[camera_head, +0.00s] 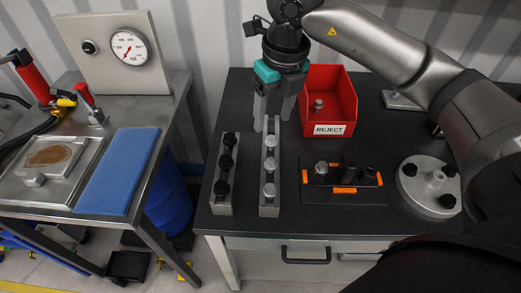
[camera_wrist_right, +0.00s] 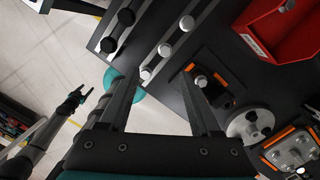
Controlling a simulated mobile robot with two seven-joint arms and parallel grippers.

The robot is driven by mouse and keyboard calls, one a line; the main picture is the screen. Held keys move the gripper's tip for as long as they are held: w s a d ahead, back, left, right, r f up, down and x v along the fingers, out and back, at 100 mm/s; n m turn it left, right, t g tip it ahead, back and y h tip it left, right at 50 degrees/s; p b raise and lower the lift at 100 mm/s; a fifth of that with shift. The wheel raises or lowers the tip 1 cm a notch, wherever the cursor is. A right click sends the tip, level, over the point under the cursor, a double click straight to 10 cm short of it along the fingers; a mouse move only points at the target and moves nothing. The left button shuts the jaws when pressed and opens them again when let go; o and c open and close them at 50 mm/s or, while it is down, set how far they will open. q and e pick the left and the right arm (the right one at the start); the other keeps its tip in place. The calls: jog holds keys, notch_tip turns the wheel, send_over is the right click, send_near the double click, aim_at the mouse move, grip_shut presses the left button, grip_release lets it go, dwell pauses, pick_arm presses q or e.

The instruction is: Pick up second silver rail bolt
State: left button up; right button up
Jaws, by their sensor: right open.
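The grey rail (camera_head: 268,207) with silver bolts stands near the left of the black bench. Three silver bolts show on it: a far one (camera_head: 271,140), a middle one (camera_head: 269,164) and a near one (camera_head: 269,190). My right gripper (camera_head: 271,123) is open and empty, pointing down above the rail's far end. In the right wrist view its fingers (camera_wrist_right: 160,76) are apart, with the silver bolts (camera_wrist_right: 165,50) beyond the fingertips. A dark gripper (camera_wrist_right: 80,96), apparently my left, shows small at the left there; its jaw state is unclear.
A parallel rail with black bolts (camera_head: 223,163) stands just left. The red REJECT bin (camera_head: 342,92) holds a silver bolt. A tray with orange corners (camera_head: 314,198) and a round metal flange (camera_head: 424,198) lie to the right. A gap separates the bench from the left table.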

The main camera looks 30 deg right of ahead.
send_over(271, 161)
jog(key=f, duration=0.9)
jog(key=shift+s+a+f, duration=0.1)
jog(key=shift+s+a, duration=0.05)
jog(key=shift+s, duration=0.05)
jog(key=shift+f, duration=0.45)
jog(key=f, duration=0.5)
jog(key=shift+w, duration=0.2)
pick_arm(q)
jog(key=shift+s+f, duration=0.3)
jog(key=shift+s, duration=0.2)
pick_arm(e)
jog(key=shift+r, duration=0.1)
jog(key=shift+c, duration=0.2)
pick_arm(q)
jog(key=shift+s, duration=0.1)
pick_arm(e)
grip_shut()
